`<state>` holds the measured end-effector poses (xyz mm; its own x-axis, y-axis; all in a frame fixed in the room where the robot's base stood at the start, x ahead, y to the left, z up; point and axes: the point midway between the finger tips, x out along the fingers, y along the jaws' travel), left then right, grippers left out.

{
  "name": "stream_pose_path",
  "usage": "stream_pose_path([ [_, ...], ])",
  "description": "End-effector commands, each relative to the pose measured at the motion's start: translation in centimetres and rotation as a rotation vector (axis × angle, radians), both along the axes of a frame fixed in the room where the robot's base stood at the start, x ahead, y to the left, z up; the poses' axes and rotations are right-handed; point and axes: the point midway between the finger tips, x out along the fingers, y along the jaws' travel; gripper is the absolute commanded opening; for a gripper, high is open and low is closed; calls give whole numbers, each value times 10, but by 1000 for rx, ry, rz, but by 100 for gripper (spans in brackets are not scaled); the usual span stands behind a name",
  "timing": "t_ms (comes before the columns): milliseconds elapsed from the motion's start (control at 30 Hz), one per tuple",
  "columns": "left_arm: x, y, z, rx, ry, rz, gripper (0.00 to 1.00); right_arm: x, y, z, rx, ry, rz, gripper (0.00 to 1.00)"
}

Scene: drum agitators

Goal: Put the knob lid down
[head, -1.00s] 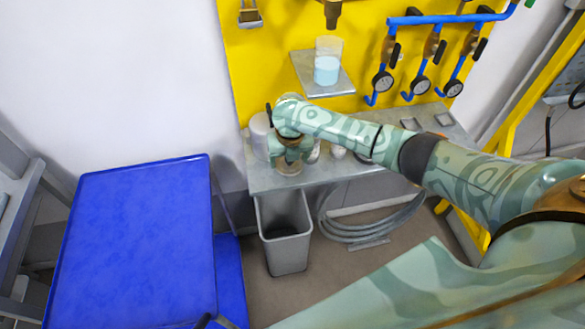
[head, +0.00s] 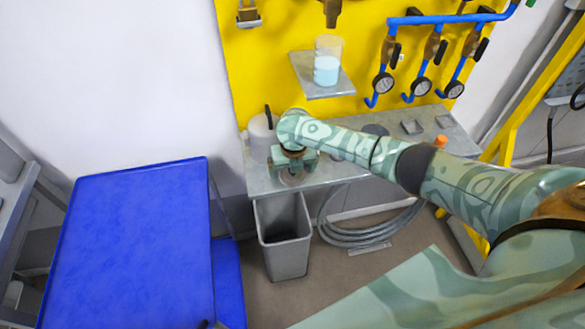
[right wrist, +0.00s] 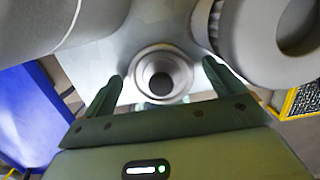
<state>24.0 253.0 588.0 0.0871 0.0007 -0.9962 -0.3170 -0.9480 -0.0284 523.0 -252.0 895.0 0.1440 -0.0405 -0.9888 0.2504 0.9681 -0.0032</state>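The knob lid (right wrist: 160,82) shows in the right wrist view as a round, pale metal disc with stepped rings and a dark round knob at its middle. It appears to rest on the grey metal bench (head: 262,181). In the head view only part of the lid (head: 291,179) shows below my right gripper (head: 295,165), near the bench's front left. My right gripper also shows in the right wrist view (right wrist: 165,80), its two green fingers spread on either side of the lid with gaps. My left gripper is not in view.
A white canister (head: 259,140) stands just left of the gripper. A large grey ring-shaped thing (right wrist: 255,40) is close by the right finger. A grey bin (head: 286,258) and a coiled hose (head: 350,238) are below the bench. A blue cart (head: 135,245) stands at left.

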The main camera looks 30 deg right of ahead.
Motion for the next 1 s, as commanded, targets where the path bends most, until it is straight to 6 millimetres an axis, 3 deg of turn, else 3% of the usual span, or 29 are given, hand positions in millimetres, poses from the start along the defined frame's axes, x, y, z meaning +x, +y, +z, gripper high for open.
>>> stream_pose_path([
  [167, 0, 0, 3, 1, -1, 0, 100, 0, 0, 4, 0, -1, 0, 94],
  [600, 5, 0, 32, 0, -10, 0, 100, -9, 3, 74, 2, -1, 0, 94],
  [1000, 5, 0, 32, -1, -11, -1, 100, -11, 3, 78, 0, 1, 0, 94],
])
